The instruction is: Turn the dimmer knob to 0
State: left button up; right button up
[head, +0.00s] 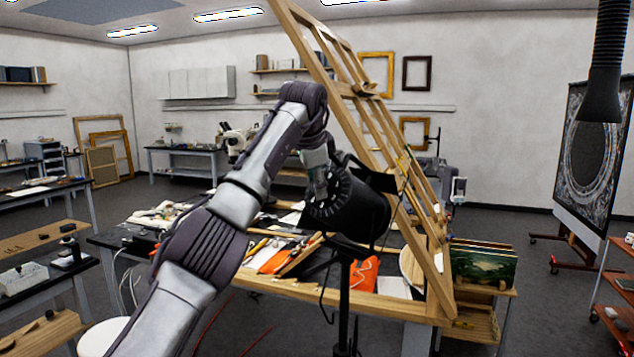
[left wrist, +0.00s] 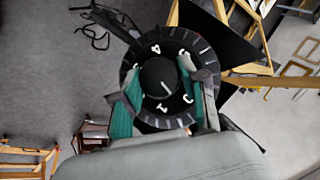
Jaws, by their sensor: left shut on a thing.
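The dimmer knob (left wrist: 158,74) is a round black knob in the middle of a numbered black dial (left wrist: 133,65) in the left wrist view. A short light mark on the knob points toward the lower right, near one of the white digits. My left gripper (left wrist: 161,84) is shut on the knob, with a teal-padded finger on either side. In the head view the left gripper (head: 318,190) is at the back of a black studio lamp (head: 362,212) on a stand. The knob itself is mostly hidden there by the gripper. My right gripper is in neither view.
A large wooden easel frame (head: 400,180) leans close beside the lamp. A workbench (head: 385,303) with tools and orange cloth lies behind the lamp stand. Cables hang near the lamp. A side table (head: 35,250) stands at the left. Open floor (head: 540,315) shows at the right.

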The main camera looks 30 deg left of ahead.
pick_arm(q)
jog(key=o, duration=1.1)
jog(key=s+d+r, duration=0.1)
jog(key=s, duration=0.3)
jog(key=s+d+r, duration=0.1)
jog(key=s+d, duration=0.1)
jog(key=s, duration=0.3)
jog(key=s+d+r, duration=0.2)
jog(key=s, duration=0.2)
jog(key=shift+s+r, duration=0.1)
jog(key=shift+s, duration=0.25)
